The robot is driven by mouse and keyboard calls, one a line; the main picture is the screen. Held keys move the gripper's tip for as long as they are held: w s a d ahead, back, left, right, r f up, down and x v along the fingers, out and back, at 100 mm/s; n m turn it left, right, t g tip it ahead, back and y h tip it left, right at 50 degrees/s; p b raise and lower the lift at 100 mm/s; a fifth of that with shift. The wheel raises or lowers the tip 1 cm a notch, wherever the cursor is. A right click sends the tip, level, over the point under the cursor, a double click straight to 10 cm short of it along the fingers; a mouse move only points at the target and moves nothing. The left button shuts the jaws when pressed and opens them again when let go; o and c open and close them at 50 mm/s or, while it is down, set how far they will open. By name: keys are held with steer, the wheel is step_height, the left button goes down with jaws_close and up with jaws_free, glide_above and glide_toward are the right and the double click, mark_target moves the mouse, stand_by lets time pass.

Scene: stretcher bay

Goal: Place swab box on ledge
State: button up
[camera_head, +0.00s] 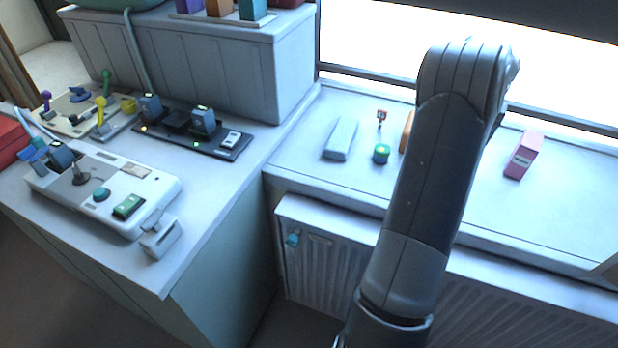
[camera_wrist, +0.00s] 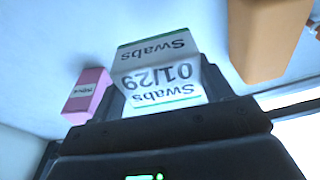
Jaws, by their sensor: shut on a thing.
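The swab box (camera_wrist: 160,75) is white with green edges and upside-down "Swabs" and "01/29" print in the wrist view. My gripper (camera_wrist: 163,92) is shut on it, with a dark finger on either side. The pale ledge (camera_head: 565,215) runs under the window in the head view, and it also fills the background of the wrist view (camera_wrist: 50,40). My arm hides the gripper and the swab box in the head view. I cannot tell whether the box touches the ledge.
A pink box (camera_head: 523,155) stands on the ledge right of my arm. An orange item (camera_head: 406,132), partly hidden, a green-topped round item (camera_head: 381,153) and a grey-blue block (camera_head: 341,139) are left of it. A radiator (camera_head: 330,262) is below. The ledge's right part looks clear.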

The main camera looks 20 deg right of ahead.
steer(key=w+a+r+n, duration=0.1)
steer(key=w+a+n, duration=0.3)
steer(key=a, duration=0.6)
steer(key=w+a+r+n+y, duration=0.1)
steer(key=w+a+n, duration=0.1)
steer(key=w+a, duration=0.6)
steer(key=w+a+r+n, duration=0.1)
steer(key=w+a+n, duration=0.2)
steer(key=a, duration=0.9)
steer(key=s+a+r+n+y, duration=0.2)
steer(key=a+n, duration=0.8)
steer(key=a, duration=2)
steer(key=shift+n, duration=0.3)
steer(key=a+f, duration=0.2)
steer(key=a, duration=0.2)
steer(key=w+a+f, duration=0.1)
steer(key=a+f, duration=0.1)
steer(key=a, duration=0.1)
steer(key=w+a+f, duration=0.1)
steer(key=a+f, duration=0.1)
steer(key=a, duration=0.2)
steer(key=shift+w+a+f, duration=0.2)
steer(key=shift+a+f, duration=0.1)
steer(key=shift+a, duration=0.05)
steer(key=shift+a+f, duration=0.25)
steer(key=shift+f, duration=0.1)
steer(key=shift+w+f, duration=0.1)
steer(key=shift+f, duration=1.7)
